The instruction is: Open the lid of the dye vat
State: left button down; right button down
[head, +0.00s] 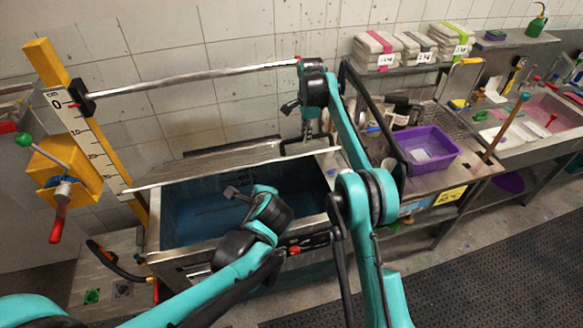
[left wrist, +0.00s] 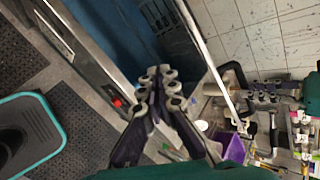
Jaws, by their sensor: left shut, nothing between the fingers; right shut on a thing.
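The dye vat (head: 172,252) is a steel rectangular tank with a blue inside, in the middle of the head view. Its steel lid (head: 215,165) is raised at a tilt above the back of the opening, with blue visible below. A black handle (head: 325,139) sits at the lid's right end. My right gripper (head: 306,138) is shut on this handle; its fingertips are small and partly hidden. My left gripper (head: 232,192) is shut and empty over the vat's opening. Its closed fingers show in the left wrist view (left wrist: 157,85), with the lid's pale edge beyond.
A yellow post with a centimetre scale (head: 88,140) stands left of the vat, with a metal bar (head: 200,78) above the lid. A purple basin (head: 425,149) is on the bench to the right. Dark floor mats (head: 480,260) lie in front.

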jog(key=shift+w+a+f, duration=0.15)
pick_arm(q)
jog(key=w+d+f+m+t, duration=0.2)
jog(key=d+f+m, duration=0.1)
jog(key=d+m, duration=0.35)
jog(key=w+d+f+m+t, duration=0.2)
jog(key=w+d+m, duration=0.1)
jog(key=d+m, duration=0.35)
jog(key=w+a+m, duration=0.1)
jog(key=w+a, duration=0.3)
jog(key=w, duration=0.7)
jog(key=shift+f+y, duration=0.35)
jog(key=shift+y, duration=0.05)
jog(key=shift+w+a+r, duration=0.15)
jog(key=shift+w+r, duration=0.25)
jog(key=shift+r, duration=0.2)
jog(key=shift+w+a+r, duration=0.1)
jog(key=shift+w+r, duration=0.25)
jog(key=shift+r, duration=0.25)
